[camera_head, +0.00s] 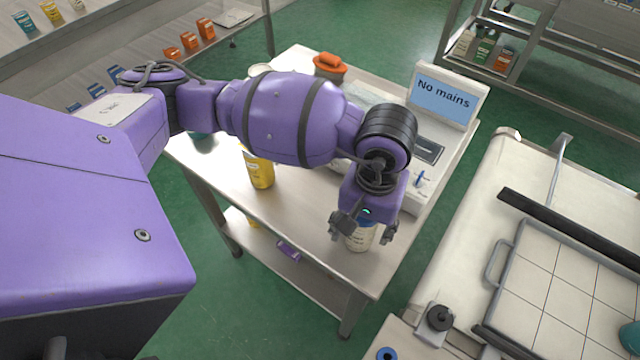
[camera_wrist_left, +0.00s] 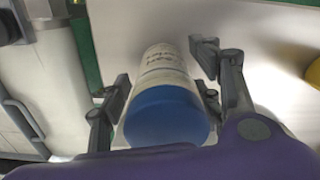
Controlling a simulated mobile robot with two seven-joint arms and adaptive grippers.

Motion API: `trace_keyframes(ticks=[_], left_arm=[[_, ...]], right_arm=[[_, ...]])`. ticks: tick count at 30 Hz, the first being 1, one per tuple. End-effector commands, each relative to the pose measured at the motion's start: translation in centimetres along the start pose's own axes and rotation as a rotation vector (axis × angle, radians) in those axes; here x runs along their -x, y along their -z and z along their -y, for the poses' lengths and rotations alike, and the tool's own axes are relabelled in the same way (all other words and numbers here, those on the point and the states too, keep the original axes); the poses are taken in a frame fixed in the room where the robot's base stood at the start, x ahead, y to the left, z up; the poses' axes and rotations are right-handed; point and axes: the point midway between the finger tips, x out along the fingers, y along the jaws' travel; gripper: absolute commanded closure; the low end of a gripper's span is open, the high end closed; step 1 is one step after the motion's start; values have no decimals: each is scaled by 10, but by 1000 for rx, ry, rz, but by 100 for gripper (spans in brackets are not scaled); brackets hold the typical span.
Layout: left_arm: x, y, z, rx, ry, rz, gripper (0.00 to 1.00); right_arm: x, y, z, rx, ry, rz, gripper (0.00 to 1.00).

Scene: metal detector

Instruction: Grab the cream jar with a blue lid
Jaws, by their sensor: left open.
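The cream jar (camera_head: 361,238) stands on the near right part of a small metal table (camera_head: 315,222). Its blue lid is mostly hidden by my left gripper in the head view. My left gripper (camera_head: 364,232) is open, pointing down over the jar, with a finger on each side of it. In the left wrist view the jar's blue lid (camera_wrist_left: 166,115) and cream body (camera_wrist_left: 163,67) show between the two open fingers (camera_wrist_left: 160,92). I cannot tell whether either finger touches the jar. My right gripper is not in view.
A yellow container (camera_head: 260,172) stands left of the jar on the table. A scale with a "No mains" display (camera_head: 444,97) and an orange-lidded container (camera_head: 329,68) are farther back. A conveyor machine (camera_head: 545,255) lies to the right, across a gap.

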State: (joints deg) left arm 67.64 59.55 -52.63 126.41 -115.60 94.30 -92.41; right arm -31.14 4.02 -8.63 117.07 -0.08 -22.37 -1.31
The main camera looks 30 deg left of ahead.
Motion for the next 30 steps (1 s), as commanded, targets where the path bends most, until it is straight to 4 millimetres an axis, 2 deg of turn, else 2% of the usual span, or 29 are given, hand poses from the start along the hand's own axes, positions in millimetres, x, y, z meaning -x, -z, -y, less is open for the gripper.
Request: trace_keyframes(ticks=[7, 19, 30], left_arm=[[-1, 1, -1, -1, -2, -3, 41], [0, 2, -2, -2, -3, -5, 94], [5, 2, -2, -2, -4, -8, 95]], right_arm=[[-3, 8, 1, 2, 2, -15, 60], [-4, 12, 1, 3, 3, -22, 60], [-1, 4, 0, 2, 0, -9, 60]])
